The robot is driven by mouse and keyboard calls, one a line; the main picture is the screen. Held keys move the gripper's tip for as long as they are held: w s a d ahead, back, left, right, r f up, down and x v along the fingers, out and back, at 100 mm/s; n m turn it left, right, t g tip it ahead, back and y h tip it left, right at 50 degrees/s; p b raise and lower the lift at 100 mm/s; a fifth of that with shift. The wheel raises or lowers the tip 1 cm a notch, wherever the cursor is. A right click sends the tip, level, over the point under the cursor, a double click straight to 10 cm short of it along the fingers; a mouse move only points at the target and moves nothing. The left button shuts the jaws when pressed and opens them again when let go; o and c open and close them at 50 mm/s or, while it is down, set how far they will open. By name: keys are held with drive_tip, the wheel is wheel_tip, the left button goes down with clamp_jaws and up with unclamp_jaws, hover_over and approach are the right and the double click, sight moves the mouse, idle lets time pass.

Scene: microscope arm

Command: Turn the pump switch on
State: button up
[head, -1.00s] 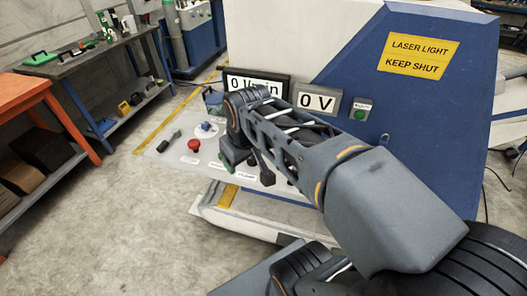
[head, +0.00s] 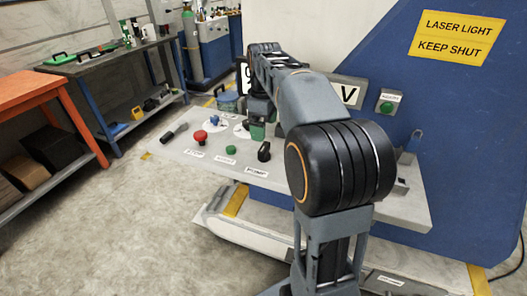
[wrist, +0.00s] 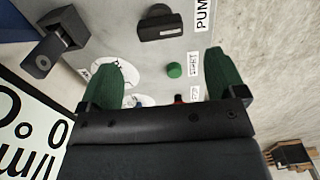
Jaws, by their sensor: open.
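The pump switch (head: 264,152) is a black rotary knob on the light grey panel (head: 190,147), behind a PUMP label (head: 256,172). It also shows in the wrist view (wrist: 160,26), beyond my fingertips near the top edge, beside its label (wrist: 202,12). My gripper (wrist: 168,68) is open and empty, with its two green-padded fingers spread apart above the panel. In the head view my gripper (head: 257,130) is just behind the switch, and my arm hides part of the panel. The fingers appear apart from the switch.
A green button (head: 231,150) and a red mushroom button (head: 200,137) sit left of the switch. A dark lever handle (head: 173,132) lies at the panel's left. Another black fitting (wrist: 45,52) stands at left in the wrist view. A display (wrist: 28,135) stands behind the panel.

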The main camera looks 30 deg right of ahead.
sight(264, 147)
wheel_tip(264, 147, down, 8)
drive_tip(key=shift+f+b, duration=0.2)
drive_tip(key=shift+b, duration=0.5)
drive_tip(key=shift+c, duration=0.3)
drive_tip(key=c, duration=0.9)
drive_tip(key=shift+o, duration=0.2)
